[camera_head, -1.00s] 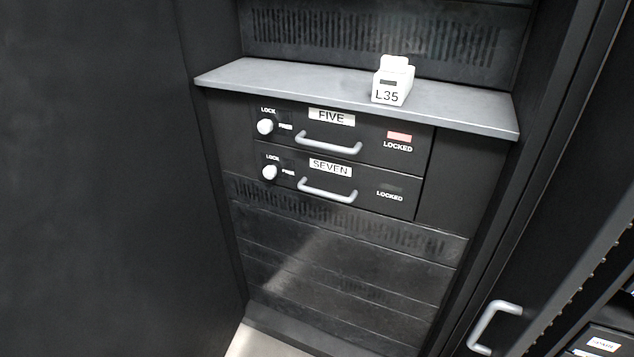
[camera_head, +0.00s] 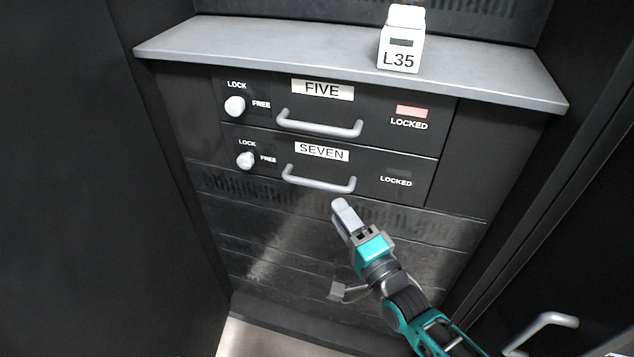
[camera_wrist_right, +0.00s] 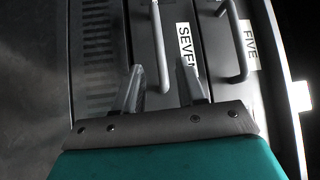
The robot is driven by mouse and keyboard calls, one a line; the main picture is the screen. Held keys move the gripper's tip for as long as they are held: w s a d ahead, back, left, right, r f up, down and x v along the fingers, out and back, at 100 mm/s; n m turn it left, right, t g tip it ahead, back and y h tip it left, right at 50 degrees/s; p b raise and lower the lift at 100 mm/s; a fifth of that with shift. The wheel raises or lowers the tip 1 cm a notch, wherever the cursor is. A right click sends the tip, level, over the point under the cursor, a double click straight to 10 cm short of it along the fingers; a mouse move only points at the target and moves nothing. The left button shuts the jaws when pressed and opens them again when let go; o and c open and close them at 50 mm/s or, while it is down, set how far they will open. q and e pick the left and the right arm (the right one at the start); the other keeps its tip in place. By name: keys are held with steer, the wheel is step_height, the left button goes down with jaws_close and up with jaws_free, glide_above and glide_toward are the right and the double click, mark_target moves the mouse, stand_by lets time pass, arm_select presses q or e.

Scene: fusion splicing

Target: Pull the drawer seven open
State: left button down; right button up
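Drawer seven (camera_head: 365,173) is a shut black front with a white SEVEN label (camera_head: 321,152) and a grey bar handle (camera_head: 320,184). Its knob (camera_head: 245,160) is at the left between the LOCK and FREE marks, and its LOCKED lamp (camera_head: 398,172) is dark. My right gripper (camera_head: 342,207) is just below the handle's right end and looks apart from it. In the right wrist view, its two fingers (camera_wrist_right: 160,82) are spread and empty; the handle (camera_wrist_right: 162,55) shows in line with the gap between them. My left gripper is not in view.
Drawer five (camera_head: 375,108), above, is shut with a red LOCKED lamp (camera_head: 412,111). A grey shelf (camera_head: 270,38) juts out above it and bears a white L35 block (camera_head: 400,50). Dark cabinet walls stand on both sides; a door handle (camera_head: 545,325) is at lower right.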

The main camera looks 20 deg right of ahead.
mark_target(320, 184)
steer(key=x, duration=0.9)
steer(key=shift+w+a+b, duration=0.1)
steer(key=shift+w+b, duration=0.05)
steer(key=shift+b, duration=0.15)
steer(key=shift+c, duration=0.3)
jaws_close()
